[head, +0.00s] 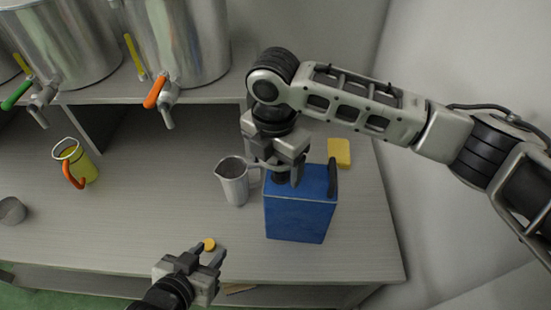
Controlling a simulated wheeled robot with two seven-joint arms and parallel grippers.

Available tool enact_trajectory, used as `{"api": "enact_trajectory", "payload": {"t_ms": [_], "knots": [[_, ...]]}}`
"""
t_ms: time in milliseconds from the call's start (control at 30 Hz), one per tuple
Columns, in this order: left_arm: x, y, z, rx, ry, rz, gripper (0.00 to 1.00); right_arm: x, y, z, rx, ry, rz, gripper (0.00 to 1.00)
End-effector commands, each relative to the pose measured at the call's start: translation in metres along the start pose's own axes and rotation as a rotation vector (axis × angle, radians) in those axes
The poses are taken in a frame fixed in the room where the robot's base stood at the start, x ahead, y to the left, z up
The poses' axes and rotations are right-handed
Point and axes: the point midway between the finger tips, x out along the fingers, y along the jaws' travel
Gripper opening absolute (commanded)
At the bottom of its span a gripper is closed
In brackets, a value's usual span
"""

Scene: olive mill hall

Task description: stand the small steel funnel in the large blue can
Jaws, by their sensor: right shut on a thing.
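The large blue can (298,214) stands upright on the worktop, with a dark handle at the right of its top. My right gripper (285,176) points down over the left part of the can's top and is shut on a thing. I take it to be the small steel funnel; a dark grey piece shows just under the jaws, but the gripper hides most of it. I cannot tell whether it sits in the can's opening.
A grey metal jug (234,184) stands just left of the can, a yellow sponge (339,152) behind right. A yellow-green jug (80,166) with an orange handle and a grey vessel (11,211) are at left. Steel tanks (180,45) with taps stand behind. The worktop's middle left is clear.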

Motion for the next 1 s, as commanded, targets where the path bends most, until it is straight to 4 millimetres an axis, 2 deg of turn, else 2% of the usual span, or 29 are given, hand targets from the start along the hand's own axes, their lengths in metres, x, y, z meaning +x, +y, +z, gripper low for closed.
{"api": "enact_trajectory", "payload": {"t_ms": [867,900,967,1000], "knots": [[0.003,0.001,0.004,-0.006,0.0,0.0,0.36,0.018,0.0,-0.001,0.0,0.0,-0.001,0.53],[0.003,0.001,0.003,-0.006,0.0,0.0,0.36,0.018,0.0,-0.001,0.0,0.0,0.0,0.83],[0.003,0.001,0.003,-0.006,0.0,0.0,0.36,0.018,0.0,-0.001,0.0,0.0,0.0,1.0],[0.003,0.001,0.003,-0.006,0.0,0.0,0.36,0.018,0.0,-0.001,0.0,0.0,0.0,1.0]]}}
